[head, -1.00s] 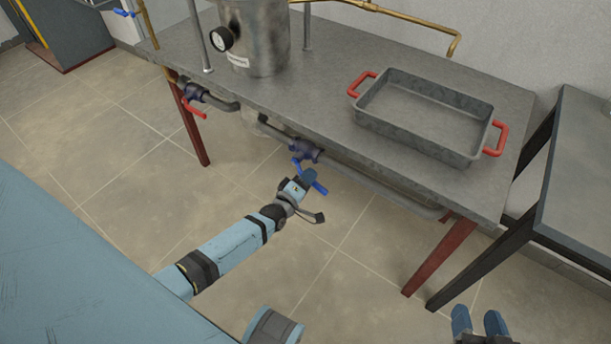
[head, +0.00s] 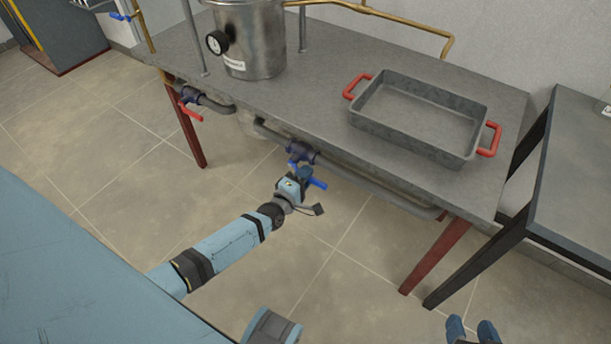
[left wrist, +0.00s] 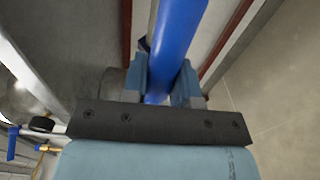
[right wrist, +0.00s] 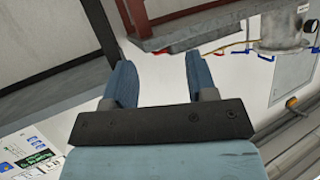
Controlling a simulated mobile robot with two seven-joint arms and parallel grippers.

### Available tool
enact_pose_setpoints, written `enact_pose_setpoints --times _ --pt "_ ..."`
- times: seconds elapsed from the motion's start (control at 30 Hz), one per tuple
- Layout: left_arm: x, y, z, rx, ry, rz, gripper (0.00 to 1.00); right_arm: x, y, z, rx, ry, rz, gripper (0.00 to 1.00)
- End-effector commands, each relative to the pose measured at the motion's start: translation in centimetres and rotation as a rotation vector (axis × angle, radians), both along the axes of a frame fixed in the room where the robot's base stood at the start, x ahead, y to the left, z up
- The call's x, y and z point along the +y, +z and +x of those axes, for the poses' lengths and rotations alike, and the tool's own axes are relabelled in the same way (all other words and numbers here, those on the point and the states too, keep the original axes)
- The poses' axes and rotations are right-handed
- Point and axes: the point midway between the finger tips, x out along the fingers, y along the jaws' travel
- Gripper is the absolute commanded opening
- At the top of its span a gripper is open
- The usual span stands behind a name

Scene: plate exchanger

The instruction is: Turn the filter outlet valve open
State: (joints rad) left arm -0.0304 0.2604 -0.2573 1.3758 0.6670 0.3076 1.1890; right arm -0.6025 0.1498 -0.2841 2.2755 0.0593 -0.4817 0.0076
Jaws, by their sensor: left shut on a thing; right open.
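A blue-handled valve (head: 301,152) sits on the grey pipe under the table's front edge in the head view. Its blue handle (head: 317,184) slants down to the right. My left gripper (head: 299,177) is at this handle, and its fingers are shut on it. In the left wrist view the blue handle (left wrist: 178,40) runs between the two fingers (left wrist: 162,82), which hide part of it. A red-handled valve (head: 190,97) is further left on another pipe; its handle (head: 190,113) slants down. My right gripper (head: 472,329) is open and empty at the bottom right, far from the valves.
A steel filter vessel (head: 255,40) with a gauge (head: 216,42) stands on the grey table (head: 310,95). A grey tray (head: 420,145) with red handles is at the table's right. A second table (head: 580,180) stands further right. The floor before the table is clear.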

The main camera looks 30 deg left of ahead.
Motion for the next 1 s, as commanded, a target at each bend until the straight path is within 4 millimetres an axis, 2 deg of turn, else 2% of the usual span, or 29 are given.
enact_pose_setpoints --times 0.1,0.13,0.23,0.53,0.67,0.77,1.0 --pt "-0.1 0.1 0.0 -0.001 0.001 -0.007 0.00 0.0 -0.1 -0.1 0.004 -0.001 0.002 0.52" --pt "-0.1 0.1 0.0 -0.001 0.001 -0.008 0.29 0.0 -0.1 -0.2 0.004 -0.001 0.002 0.52" --pt "0.0 0.1 0.0 -0.002 0.001 -0.006 0.52 0.1 -0.1 -0.1 0.004 -0.003 0.003 0.52" --pt "0.0 0.1 -0.1 -0.001 0.001 -0.003 0.52 0.1 0.2 0.1 -0.003 -0.002 0.004 0.52" --pt "0.1 0.1 -1.3 0.001 0.001 -0.002 0.52 0.0 0.6 0.3 -0.004 -0.001 -0.001 0.52" --pt "0.2 0.2 -3.1 0.001 0.001 -0.002 0.52 -0.3 0.6 0.3 0.010 -0.002 -0.015 0.52" --pt "0.7 0.2 -8.7 0.002 0.000 -0.003 0.52 -0.8 -0.8 -0.8 0.070 -0.008 -0.041 0.52"
